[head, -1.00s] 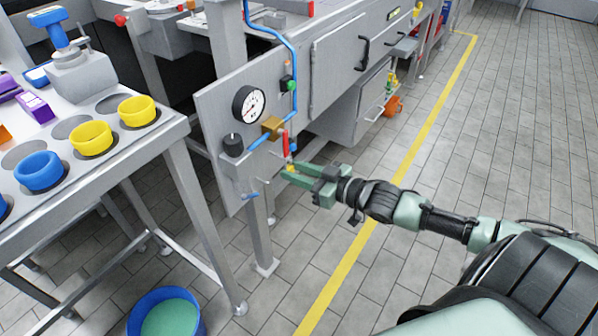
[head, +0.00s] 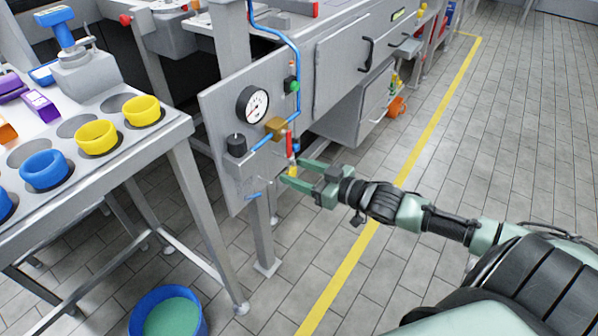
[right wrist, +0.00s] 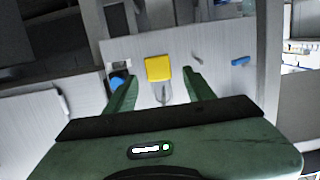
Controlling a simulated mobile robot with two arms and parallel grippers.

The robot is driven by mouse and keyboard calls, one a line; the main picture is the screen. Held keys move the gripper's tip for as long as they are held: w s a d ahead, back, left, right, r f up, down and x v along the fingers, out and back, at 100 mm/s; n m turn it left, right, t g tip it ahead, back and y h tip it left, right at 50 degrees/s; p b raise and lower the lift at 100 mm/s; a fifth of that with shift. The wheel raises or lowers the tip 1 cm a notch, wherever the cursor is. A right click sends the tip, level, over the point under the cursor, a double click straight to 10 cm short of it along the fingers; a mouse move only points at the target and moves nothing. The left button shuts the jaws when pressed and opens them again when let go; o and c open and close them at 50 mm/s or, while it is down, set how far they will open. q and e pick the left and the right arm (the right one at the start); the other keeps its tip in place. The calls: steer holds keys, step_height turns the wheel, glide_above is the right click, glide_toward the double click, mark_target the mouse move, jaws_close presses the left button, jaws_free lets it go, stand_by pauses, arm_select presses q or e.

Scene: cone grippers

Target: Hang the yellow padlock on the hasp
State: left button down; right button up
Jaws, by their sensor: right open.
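The small yellow padlock (head: 292,172) is at the front of the grey panel, just below the red lever. My right gripper (head: 294,171) is open, with its green fingers either side of the padlock. In the right wrist view the padlock (right wrist: 158,68) shows as a yellow block between and beyond the fingertips (right wrist: 160,80), with a gap on each side. Its thin grey shackle (right wrist: 163,95) shows below the body there. The hasp is too small to make out, and I cannot tell whether the shackle passes through it. My left gripper is not in view.
The panel (head: 222,105) carries a gauge (head: 252,104), a red lever (head: 289,143) and a blue pipe (head: 297,55). A blue-tipped handle (head: 254,196) sticks out lower left. A table with cups (head: 97,136) stands left, and a blue bucket (head: 135,318) on the floor.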

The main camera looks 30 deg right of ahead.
steer(key=p+v, duration=0.1)
steer(key=v, duration=0.3)
steer(key=shift+a+p, duration=0.1)
steer(key=shift+p, duration=0.2)
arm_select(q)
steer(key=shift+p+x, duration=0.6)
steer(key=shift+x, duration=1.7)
arm_select(e)
steer(key=shift+v, duration=2)
